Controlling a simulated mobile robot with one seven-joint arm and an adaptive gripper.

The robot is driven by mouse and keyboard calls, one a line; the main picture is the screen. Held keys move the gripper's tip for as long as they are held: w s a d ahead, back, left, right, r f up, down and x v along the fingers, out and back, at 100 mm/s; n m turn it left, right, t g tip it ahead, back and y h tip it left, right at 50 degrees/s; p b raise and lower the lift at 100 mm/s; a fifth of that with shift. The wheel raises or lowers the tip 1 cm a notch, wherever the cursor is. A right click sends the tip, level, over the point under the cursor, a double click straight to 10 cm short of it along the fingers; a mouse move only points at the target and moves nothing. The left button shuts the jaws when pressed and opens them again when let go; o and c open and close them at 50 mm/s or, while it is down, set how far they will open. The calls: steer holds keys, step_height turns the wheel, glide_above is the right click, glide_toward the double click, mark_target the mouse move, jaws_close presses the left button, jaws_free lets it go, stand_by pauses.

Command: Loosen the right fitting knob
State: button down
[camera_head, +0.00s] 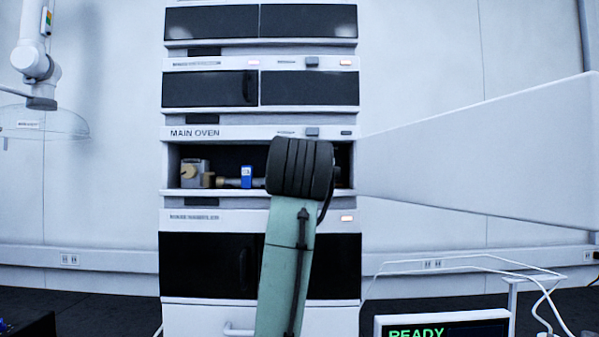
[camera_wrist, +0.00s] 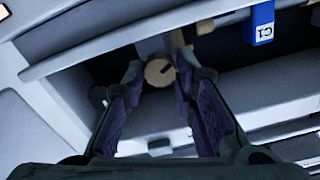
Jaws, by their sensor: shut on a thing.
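The right fitting knob (camera_wrist: 157,74) is a round tan disc with a dark mark on its face. It shows in the wrist view between the fingertips of my gripper (camera_wrist: 161,80), which is shut on it. In the head view my arm hides both this knob and my gripper. The blue C1 tag (camera_head: 246,172) stands left of my arm in the open main oven (camera_head: 260,133). In the wrist view the tag (camera_wrist: 262,22) appears upside down at the upper right. Another tan knob (camera_head: 189,171) sits on a grey block at the left of the oven.
The oven's large white door (camera_head: 480,150) stands open to the right. The oven's front ledge (camera_head: 215,193) runs below the fittings. A display reading READY (camera_head: 440,331) is at the lower right. Stacked modules with dark fronts (camera_head: 210,88) lie above and below the oven.

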steer(key=shift+f, duration=0.1)
stand_by(0.3)
steer(key=c, duration=1.6)
jaws_free()
steer(key=shift+s, duration=0.1)
steer(key=s, duration=1.1)
steer(key=shift+s, duration=0.4)
